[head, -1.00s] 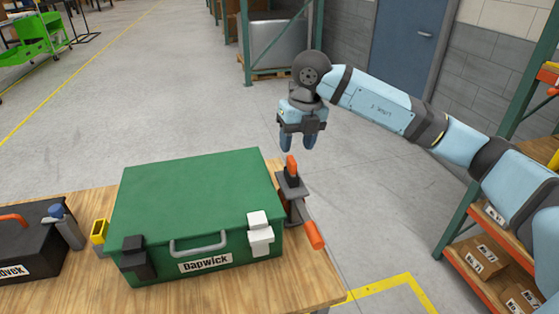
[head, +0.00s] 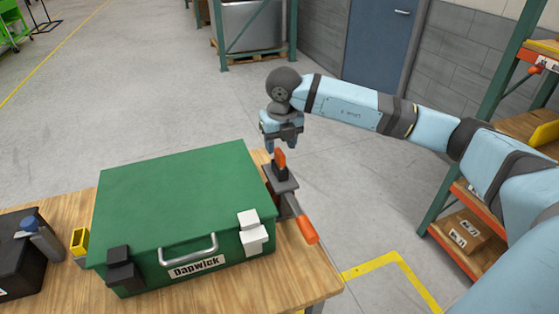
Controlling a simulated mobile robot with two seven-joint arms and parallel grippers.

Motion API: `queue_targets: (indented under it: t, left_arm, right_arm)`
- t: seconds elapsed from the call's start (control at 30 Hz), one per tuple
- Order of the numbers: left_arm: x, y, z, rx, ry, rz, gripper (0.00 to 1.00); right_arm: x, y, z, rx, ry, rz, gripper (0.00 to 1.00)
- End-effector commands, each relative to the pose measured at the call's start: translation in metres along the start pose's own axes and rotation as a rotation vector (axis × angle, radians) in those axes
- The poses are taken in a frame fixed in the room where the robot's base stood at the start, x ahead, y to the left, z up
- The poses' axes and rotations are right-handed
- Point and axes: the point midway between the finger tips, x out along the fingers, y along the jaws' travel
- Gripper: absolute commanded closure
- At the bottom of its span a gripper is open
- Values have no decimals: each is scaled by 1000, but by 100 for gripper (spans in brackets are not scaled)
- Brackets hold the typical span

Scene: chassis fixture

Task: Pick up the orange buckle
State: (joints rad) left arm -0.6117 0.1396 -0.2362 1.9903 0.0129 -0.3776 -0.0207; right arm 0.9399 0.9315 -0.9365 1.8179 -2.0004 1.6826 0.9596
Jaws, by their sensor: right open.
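The orange buckle (head: 280,158) stands upright in a dark grey fixture (head: 283,186) at the right side of the green case. My right gripper (head: 281,148) points down with its fingers apart, right above the buckle's top. It holds nothing. Its fingertips look close to the buckle's top, but I cannot tell whether they are on either side of it. The buckle's lower end is hidden in the fixture. My left gripper is not in view.
The green case (head: 180,195), with a black latch (head: 121,270) and a white latch (head: 252,232), stands on the wooden table (head: 285,285). An orange-handled lever (head: 307,229) sticks out from the fixture. A yellow block (head: 79,241) and a blue-capped bottle (head: 40,238) stand at the left.

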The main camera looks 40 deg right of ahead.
Motion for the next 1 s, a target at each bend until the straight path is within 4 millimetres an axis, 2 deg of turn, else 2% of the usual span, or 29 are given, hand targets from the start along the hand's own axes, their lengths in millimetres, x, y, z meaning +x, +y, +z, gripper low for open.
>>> queue_targets:
  t: [0.23,0.53,0.57,0.7,0.77,1.0]
  left_arm:
    - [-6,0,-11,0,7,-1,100]
    - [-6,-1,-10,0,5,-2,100]
    - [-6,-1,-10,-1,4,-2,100]
    - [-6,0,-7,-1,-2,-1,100]
    - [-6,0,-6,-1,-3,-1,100]
    - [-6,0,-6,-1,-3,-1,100]
  right_arm:
    - [35,0,-1,1,3,-2,51]
    - [42,0,0,0,1,0,51]
    - [42,0,0,0,1,0,56]
    - [42,0,0,0,1,0,88]
    - [42,0,0,0,1,0,100]
    - [42,0,0,0,0,0,100]
